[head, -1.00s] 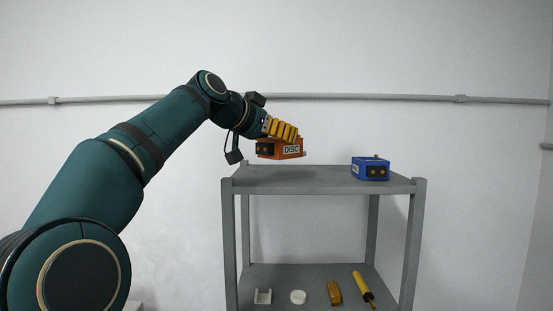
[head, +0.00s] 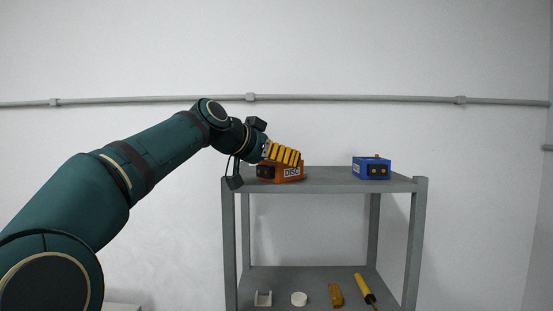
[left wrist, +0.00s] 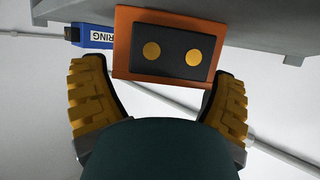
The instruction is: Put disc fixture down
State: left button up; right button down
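The orange disc fixture (head: 281,173) has a white DISC label and a dark face with two yellow dots. It rests on the left end of the grey top shelf (head: 320,181). In the left wrist view the fixture's dark face (left wrist: 171,52) is in front of my left gripper (left wrist: 162,70). Its yellow fingers stand apart, with a narrow gap beside the fixture on the left; the right fingertip is close to a corner. In the head view the left gripper (head: 284,153) is at the fixture's upper edge. My right gripper is not in view.
A blue box (head: 371,169) stands on the right of the top shelf; its RING label shows in the left wrist view (left wrist: 95,36). The shelf between is clear. Below lie a white bracket (head: 263,298), a white disc (head: 299,298), and two yellow items (head: 335,294) (head: 364,288).

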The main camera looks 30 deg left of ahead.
pick_arm(q)
jog(key=shift+r, duration=0.15)
jog(key=v, duration=1.2)
dwell(0.5)
